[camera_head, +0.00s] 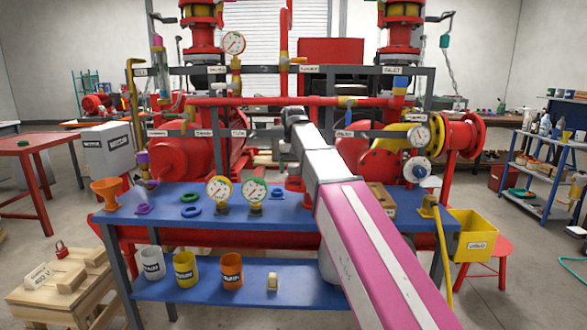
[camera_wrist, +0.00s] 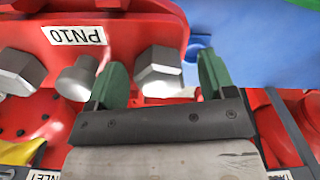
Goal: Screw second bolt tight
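In the wrist view my gripper (camera_wrist: 162,80) shows two green fingers, spread apart. A grey hexagonal bolt head (camera_wrist: 159,70) lies between them, with a visible gap on each side. It sits against a red flange (camera_wrist: 120,25) bearing a PN10 label (camera_wrist: 75,35). To the left are a round-ended grey stud or bolt (camera_wrist: 78,77) and another hexagonal bolt head (camera_wrist: 20,70). I cannot tell how deep the bolts are seated. In the head view my arm reaches over the blue bench to the red pump skid; my fingers and the bolts are hidden there.
The blue bench (camera_head: 165,220) holds two gauges (camera_head: 219,190), rings (camera_head: 190,211) and an orange funnel (camera_head: 107,192). Labelled cups (camera_head: 186,270) stand on its lower shelf. Red pipes (camera_head: 310,101) and grey rails surround my arm's end. A yellow bin (camera_head: 474,236) hangs at the right.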

